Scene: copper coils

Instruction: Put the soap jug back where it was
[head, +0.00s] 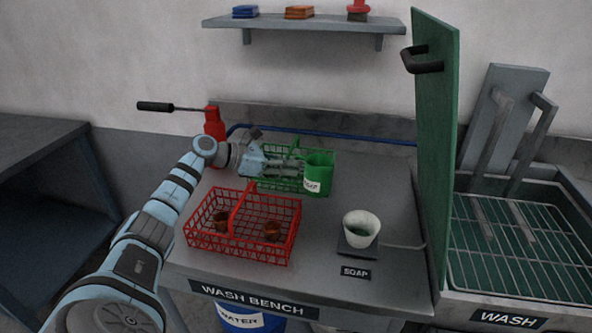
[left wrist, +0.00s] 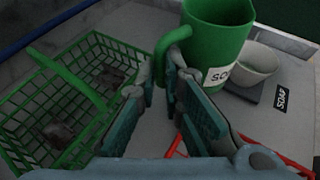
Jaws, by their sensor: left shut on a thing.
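The green soap jug (head: 319,172) stands upright near the back middle of the wash bench, at the right end of the green basket. I cannot tell whether its base touches the bench. My left gripper (head: 298,172) reaches it from the left. In the left wrist view the jug (left wrist: 217,40) shows its white label, and my left gripper (left wrist: 172,75) is shut on its handle. A black plate (head: 356,248) by the SOAP label (head: 355,272) carries a white cup (head: 362,226). My right gripper is not in view.
A green wire basket (left wrist: 45,80) lies beside my left gripper. A red wire basket (head: 243,258) with small copper-brown coils stands in front. A red lever device (head: 214,124) is at the back left. A green upright door (head: 437,150) borders the bench on the right. Bench between jug and door is clear.

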